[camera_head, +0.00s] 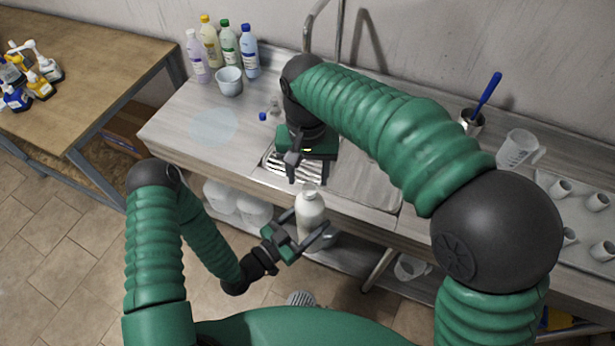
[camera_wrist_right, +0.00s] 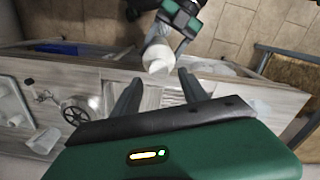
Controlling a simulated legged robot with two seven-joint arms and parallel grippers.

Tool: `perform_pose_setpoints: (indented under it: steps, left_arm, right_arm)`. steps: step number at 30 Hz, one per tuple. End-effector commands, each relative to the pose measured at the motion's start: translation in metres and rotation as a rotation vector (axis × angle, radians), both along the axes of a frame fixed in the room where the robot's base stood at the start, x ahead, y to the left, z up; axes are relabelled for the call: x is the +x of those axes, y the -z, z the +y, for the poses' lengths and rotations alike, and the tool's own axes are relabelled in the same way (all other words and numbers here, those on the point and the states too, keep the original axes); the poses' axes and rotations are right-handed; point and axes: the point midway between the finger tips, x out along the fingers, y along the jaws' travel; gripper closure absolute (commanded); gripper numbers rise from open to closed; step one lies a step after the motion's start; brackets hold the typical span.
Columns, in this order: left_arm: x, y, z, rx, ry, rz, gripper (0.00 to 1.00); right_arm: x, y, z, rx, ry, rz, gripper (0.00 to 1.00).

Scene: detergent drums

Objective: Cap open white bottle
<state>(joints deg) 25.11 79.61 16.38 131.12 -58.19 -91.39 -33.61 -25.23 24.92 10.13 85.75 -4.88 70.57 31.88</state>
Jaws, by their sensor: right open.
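The white bottle (camera_head: 311,217) is upright in front of the counter's near edge, between the fingers of my left gripper (camera_head: 306,228), which is shut on it. In the right wrist view the bottle (camera_wrist_right: 157,57) shows beyond my right fingers, with the left gripper (camera_wrist_right: 178,22) beside it. Its mouth is too small to make out clearly. My right gripper (camera_head: 310,172) is open and empty, pointing down over the counter just behind the bottle; its fingers also show in the right wrist view (camera_wrist_right: 158,92). A small blue cap (camera_head: 262,116) lies on the counter left of the right gripper.
A ribbed drain area (camera_head: 283,164) lies under my right gripper. A clear jug (camera_head: 517,150) and metal pot (camera_head: 471,122) stand right. The left counter is mostly clear.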

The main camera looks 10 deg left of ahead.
Motion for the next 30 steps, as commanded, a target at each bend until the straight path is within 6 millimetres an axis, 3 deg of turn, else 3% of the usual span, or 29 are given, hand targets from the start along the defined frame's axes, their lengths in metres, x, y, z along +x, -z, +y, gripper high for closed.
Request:
perform_pose_setpoints:
  steps: [8,11,18,21,30]
  left_arm:
    - [0.001,-0.002,0.000,-0.003,0.000,-0.004,1.00]
    - [0.000,-0.002,0.000,-0.003,0.000,-0.004,1.00]
    - [0.000,-0.002,0.000,-0.003,0.000,-0.004,1.00]
    - [0.000,-0.002,0.000,-0.003,0.000,-0.004,1.00]
    - [0.000,-0.002,0.000,-0.003,0.000,-0.004,1.00]
  right_arm:
    - [0.000,-0.001,0.000,0.000,-0.024,0.000,0.51]
    - [0.001,-0.008,0.001,0.001,-0.157,0.000,0.51]
    - [0.002,-0.030,0.001,0.002,-0.670,0.014,0.51]
    - [0.002,-0.034,0.001,0.003,-0.788,0.018,0.51]
    - [0.001,-0.035,0.000,0.003,-0.825,0.020,0.51]
